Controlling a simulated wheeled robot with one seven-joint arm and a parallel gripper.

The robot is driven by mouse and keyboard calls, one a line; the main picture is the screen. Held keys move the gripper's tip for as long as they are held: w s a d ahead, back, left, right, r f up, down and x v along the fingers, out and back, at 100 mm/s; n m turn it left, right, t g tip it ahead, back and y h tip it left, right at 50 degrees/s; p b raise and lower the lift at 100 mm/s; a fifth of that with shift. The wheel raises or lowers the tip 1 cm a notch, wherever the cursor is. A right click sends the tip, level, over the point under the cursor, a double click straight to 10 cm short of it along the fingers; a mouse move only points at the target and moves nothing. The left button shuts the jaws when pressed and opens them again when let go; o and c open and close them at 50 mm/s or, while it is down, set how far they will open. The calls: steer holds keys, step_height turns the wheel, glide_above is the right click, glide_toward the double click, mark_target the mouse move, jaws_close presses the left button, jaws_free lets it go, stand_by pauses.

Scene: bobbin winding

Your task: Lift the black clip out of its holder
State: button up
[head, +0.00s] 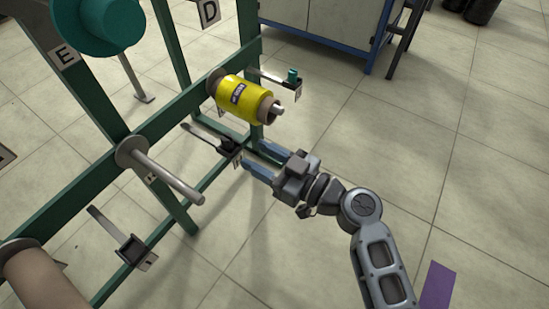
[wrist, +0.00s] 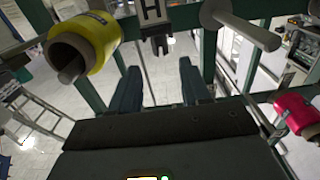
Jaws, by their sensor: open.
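The black clip (head: 230,146) sits in its holder at the end of a metal strip on the green frame, below the yellow bobbin. In the wrist view, a dark clip-like part (wrist: 158,30) hangs at the top centre by an "H" label. My gripper (head: 255,156) is open and empty, its two blue fingers pointing at the clip from the right. In the wrist view, my gripper's fingers (wrist: 158,82) stand apart, with the clip beyond them and roughly centred between them. The clip's lower edge and its fit in the holder are hard to make out.
The yellow bobbin (head: 240,97) is on a spindle just above my fingers. A bare spindle (head: 165,178) sticks out to the left. A teal clip (head: 293,76) stands on another strip. A red bobbin (wrist: 295,112) shows at right in the wrist view. Open floor lies at right.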

mark_target(231, 140)
steer(key=b+x, duration=0.2)
steer(key=x, duration=0.3)
steer(key=shift+w+a+f, duration=0.15)
steer(key=shift+w+a, duration=0.1)
steer(key=shift+a, duration=0.05)
steer(key=shift+w+a, duration=0.4)
steer(key=shift+a, duration=0.15)
steer(key=shift+c, duration=0.5)
jaws_close()
steer(key=shift+r+b, duration=0.35)
steer(key=shift+r, duration=0.15)
steer(key=shift+r+p, duration=0.55)
steer(key=shift+r, duration=0.9)
